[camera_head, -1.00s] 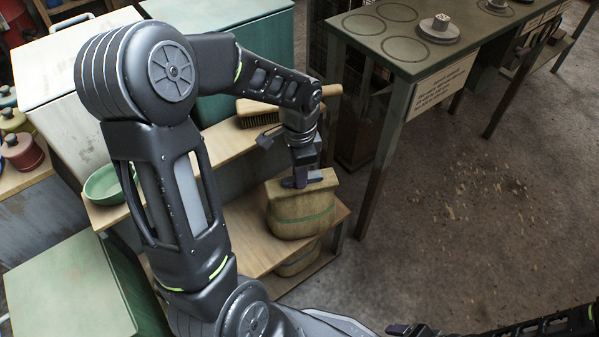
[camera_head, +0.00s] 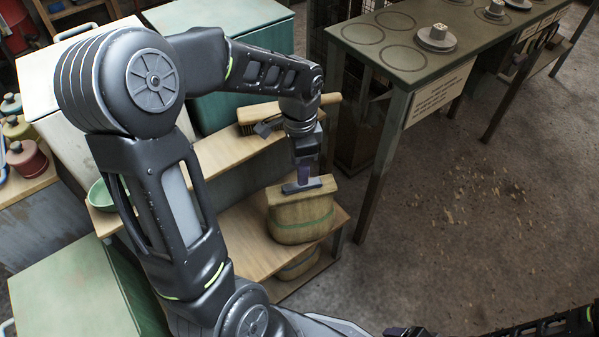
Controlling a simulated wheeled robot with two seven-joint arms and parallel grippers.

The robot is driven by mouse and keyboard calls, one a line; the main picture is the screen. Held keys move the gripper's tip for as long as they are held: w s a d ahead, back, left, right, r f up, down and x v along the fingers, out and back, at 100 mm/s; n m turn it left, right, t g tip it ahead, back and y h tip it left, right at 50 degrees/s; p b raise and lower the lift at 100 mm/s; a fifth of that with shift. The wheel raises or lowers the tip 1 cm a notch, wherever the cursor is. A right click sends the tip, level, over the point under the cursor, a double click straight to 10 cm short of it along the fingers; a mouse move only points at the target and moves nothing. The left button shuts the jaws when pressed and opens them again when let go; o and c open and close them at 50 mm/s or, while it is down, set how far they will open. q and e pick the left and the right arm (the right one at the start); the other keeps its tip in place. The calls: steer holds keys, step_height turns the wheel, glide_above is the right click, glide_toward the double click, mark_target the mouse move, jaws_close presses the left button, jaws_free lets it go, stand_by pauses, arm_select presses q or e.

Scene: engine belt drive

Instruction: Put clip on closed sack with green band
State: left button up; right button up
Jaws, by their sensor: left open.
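A tan sack with a green band (camera_head: 302,220) stands upright on the lower wooden shelf, its flat folded top closed. A grey-blue bar, which looks like the clip (camera_head: 302,186), lies across the front edge of the folded top. My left gripper (camera_head: 304,176) points down right above the bar and is open. Whether its fingers still touch the bar is too small to tell. My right gripper (camera_head: 410,332) shows only in part at the bottom edge, far from the sack. Its finger opening cannot be made out.
A brush (camera_head: 258,116) lies on the upper shelf behind the sack. A green bowl (camera_head: 101,195) sits at the shelf's left end, partly behind my arm. Another sack (camera_head: 300,264) stands below. A green table (camera_head: 412,62) is at upper right.

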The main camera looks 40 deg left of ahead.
arm_select(q)
step_height(320, 180, up, 7)
steer(key=p, duration=0.1)
arm_select(e)
steer(key=shift+s+a+r, duration=0.15)
steer(key=shift+r, duration=0.35)
steer(key=shift+s+a+r, duration=0.1)
steer(key=shift+s+r, duration=0.05)
steer(key=shift+r, duration=0.35)
arm_select(q)
steer(key=s+d+f+n+h+p, duration=0.1)
steer(key=d+f+n+h+p, duration=0.1)
steer(key=d+f+p, duration=0.4)
steer(key=s+d+f+n+h+p, duration=0.1)
steer(key=d+n+p, duration=0.1)
steer(key=d+p, duration=0.7)
steer(key=s+d+f+n+h+p, duration=0.1)
steer(key=s+d+n+p, duration=0.4)
steer(key=s+d, duration=0.5)
steer(key=s+f+p, duration=0.1)
steer(key=p, duration=0.1)
steer(key=shift+s+d+f+n+t+p, duration=0.2)
steer(key=shift+s+d+n+t+p, duration=0.1)
steer(key=shift+t+p, duration=0.1)
arm_select(e)
step_height(320, 180, up, 22)
steer(key=shift+r, duration=0.2)
